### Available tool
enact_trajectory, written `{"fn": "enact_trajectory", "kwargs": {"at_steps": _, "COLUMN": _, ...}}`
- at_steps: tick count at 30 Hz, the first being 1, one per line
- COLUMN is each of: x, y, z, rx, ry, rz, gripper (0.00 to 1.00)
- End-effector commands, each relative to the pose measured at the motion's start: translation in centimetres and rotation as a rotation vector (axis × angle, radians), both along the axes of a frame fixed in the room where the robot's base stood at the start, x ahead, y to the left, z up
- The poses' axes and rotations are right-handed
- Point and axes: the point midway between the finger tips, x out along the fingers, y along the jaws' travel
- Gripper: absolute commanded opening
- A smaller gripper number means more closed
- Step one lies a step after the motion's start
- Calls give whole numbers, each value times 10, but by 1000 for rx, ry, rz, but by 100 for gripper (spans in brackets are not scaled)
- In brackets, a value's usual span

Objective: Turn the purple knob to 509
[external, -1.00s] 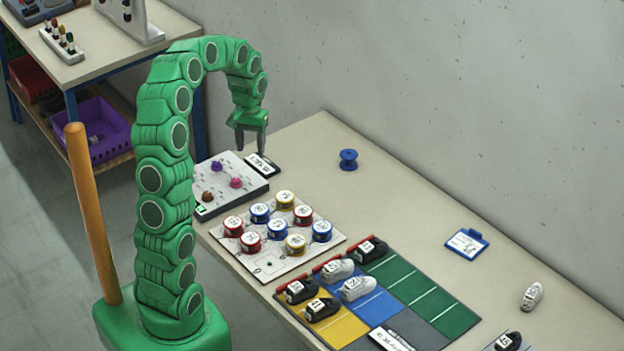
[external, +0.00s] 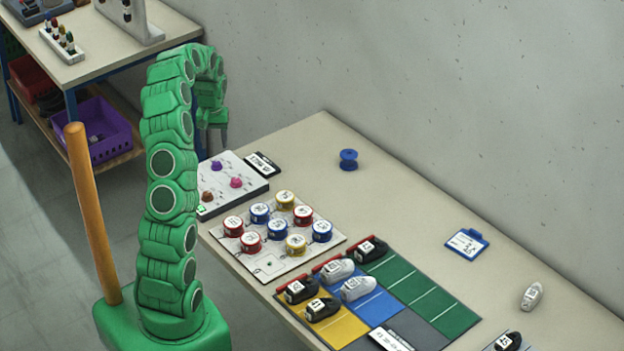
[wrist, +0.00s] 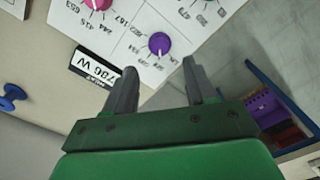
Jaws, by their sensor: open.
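The purple knob (external: 216,165) sits on a white panel (external: 247,180) at the table's left end. In the wrist view the purple knob (wrist: 159,43) lies beyond my fingertips, roughly between them, with a white pointer line on it and printed numbers around it that are too small to read surely. My gripper (external: 214,130) hangs above the panel's far left edge, pointing down. In the wrist view my gripper (wrist: 160,72) is open with nothing between its fingers, apart from the knob.
A pink knob (external: 236,182) and a brown knob (external: 208,196) share the panel. A black-edged label (external: 262,164) lies beside it. A board with several coloured round tins (external: 277,228) stands nearer. A blue spool (external: 348,159) stands to the right on clear table.

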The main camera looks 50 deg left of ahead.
Motion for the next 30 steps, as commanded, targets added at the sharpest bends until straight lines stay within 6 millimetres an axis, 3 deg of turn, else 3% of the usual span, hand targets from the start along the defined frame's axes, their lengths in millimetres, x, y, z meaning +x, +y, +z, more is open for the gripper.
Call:
{"fn": "enact_trajectory", "kwargs": {"at_steps": 15, "x": -1, "y": -1, "z": -63, "rx": -2, "ry": 2, "rz": 0, "gripper": 56}}
{"fn": "enact_trajectory", "kwargs": {"at_steps": 24, "x": -1, "y": -1, "z": -67, "rx": -2, "ry": 1, "rz": 0, "gripper": 56}}
{"fn": "enact_trajectory", "kwargs": {"at_steps": 25, "x": -1, "y": -1, "z": -67, "rx": -2, "ry": 1, "rz": 0, "gripper": 54}}
{"fn": "enact_trajectory", "kwargs": {"at_steps": 30, "x": 0, "y": -1, "z": -67, "rx": -1, "ry": 1, "rz": -1, "gripper": 28}}
